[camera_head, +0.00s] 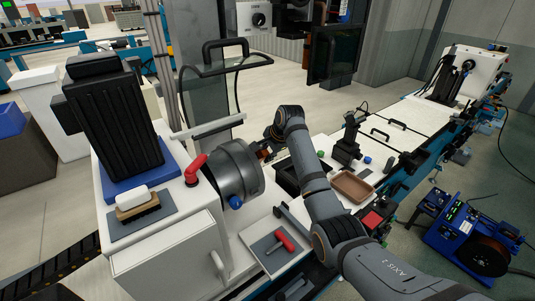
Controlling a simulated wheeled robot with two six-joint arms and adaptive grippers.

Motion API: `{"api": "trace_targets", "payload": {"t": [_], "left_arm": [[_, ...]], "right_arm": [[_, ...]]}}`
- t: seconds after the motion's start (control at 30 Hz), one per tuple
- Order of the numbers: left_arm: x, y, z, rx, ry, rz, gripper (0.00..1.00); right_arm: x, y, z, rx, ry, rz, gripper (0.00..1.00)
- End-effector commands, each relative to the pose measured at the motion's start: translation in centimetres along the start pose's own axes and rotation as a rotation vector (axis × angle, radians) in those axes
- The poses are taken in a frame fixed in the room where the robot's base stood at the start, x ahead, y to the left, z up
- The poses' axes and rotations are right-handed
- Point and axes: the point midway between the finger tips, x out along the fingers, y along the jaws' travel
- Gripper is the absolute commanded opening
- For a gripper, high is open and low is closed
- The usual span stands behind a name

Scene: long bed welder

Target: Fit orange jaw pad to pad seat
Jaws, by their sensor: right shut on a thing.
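My right arm reaches in from the lower right, and its right gripper (265,152) is beside the right face of the grey round chuck (232,172). It is shut on a small orange-brown piece (266,156), which looks like the orange jaw pad and is mostly hidden by the fingers. The pad seat on the chuck face cannot be made out, as the face is turned away from me. I cannot tell whether the pad touches it. My left gripper is not in view.
The white headstock cabinet bears a red handle (195,167) and a brush (137,206). A red T-handled tool (284,241) lies on a grey mat. A brown tray (352,187) and a black clamp post (348,145) stand right of my arm. A glass guard (215,105) rises behind.

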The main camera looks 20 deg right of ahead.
Motion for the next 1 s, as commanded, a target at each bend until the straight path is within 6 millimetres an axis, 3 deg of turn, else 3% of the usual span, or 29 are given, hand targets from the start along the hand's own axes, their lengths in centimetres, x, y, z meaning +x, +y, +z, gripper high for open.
{"api": "trace_targets", "payload": {"t": [0.17,0.2,0.37,0.73,1.0], "left_arm": [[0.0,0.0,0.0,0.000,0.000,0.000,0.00],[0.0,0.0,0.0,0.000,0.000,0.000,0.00],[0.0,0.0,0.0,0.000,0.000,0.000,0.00],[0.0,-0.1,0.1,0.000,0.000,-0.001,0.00],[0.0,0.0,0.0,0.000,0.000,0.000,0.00]], "right_arm": [[0.0,0.0,0.0,0.000,0.001,-0.001,0.00],[0.0,0.0,0.0,0.000,0.001,-0.001,0.28],[0.0,0.0,0.0,0.000,0.001,-0.001,0.49],[-0.7,0.0,-0.1,0.000,0.001,-0.001,0.49],[-6.7,-0.1,-0.1,-0.001,0.003,-0.005,0.49]]}}
